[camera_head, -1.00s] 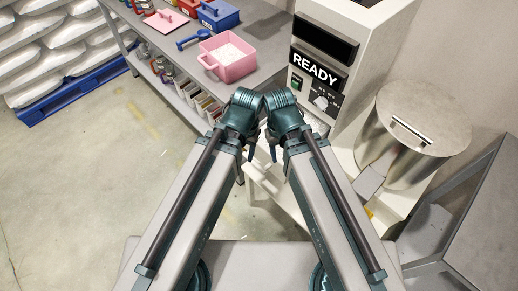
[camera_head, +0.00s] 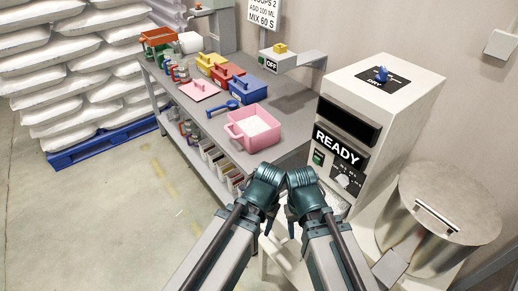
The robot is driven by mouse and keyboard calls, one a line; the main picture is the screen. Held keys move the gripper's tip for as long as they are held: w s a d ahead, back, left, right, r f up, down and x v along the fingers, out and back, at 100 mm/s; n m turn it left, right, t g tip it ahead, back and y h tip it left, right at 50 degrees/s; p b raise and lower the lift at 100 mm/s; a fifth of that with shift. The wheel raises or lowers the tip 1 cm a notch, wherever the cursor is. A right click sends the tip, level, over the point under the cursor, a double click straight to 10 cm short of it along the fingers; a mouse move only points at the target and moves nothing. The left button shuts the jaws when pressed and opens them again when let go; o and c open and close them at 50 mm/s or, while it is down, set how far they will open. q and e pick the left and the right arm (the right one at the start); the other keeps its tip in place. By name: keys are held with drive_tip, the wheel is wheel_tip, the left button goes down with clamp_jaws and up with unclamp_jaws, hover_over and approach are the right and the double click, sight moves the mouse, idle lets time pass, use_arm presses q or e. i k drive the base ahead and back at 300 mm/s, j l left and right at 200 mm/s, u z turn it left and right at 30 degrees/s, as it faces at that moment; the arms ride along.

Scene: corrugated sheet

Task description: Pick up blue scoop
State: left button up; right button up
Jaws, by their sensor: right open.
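The blue scoop (camera_head: 223,108) lies on the grey bench top, between the pink lid (camera_head: 198,90) and the open pink bin (camera_head: 232,131). Its handle points to the lower left. The bin holds white powder. My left gripper (camera_head: 269,223) and my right gripper (camera_head: 291,224) hang side by side below folded wrists, nearer to me than the bin and well apart from the scoop. The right gripper is open, with nothing visible in it. The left gripper's fingers are mostly hidden by its wrist, so its opening cannot be told.
The machine marked READY (camera_head: 371,125) stands right of the bench, beside a metal drum (camera_head: 447,215). The floor at left is free up to the blue pallet (camera_head: 100,137).

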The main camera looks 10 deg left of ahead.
sight(231, 105)
drive_tip(key=j+z, duration=0.15)
drive_tip(key=z, duration=0.25)
drive_tip(key=i+j+z, duration=0.1)
drive_tip(key=z, duration=0.3)
drive_tip(key=i+j+z, duration=0.1)
drive_tip(key=j+z, duration=0.15)
drive_tip(key=j, duration=0.6)
drive_tip(key=j+z, duration=0.3)
drive_tip(key=j, duration=1.6)
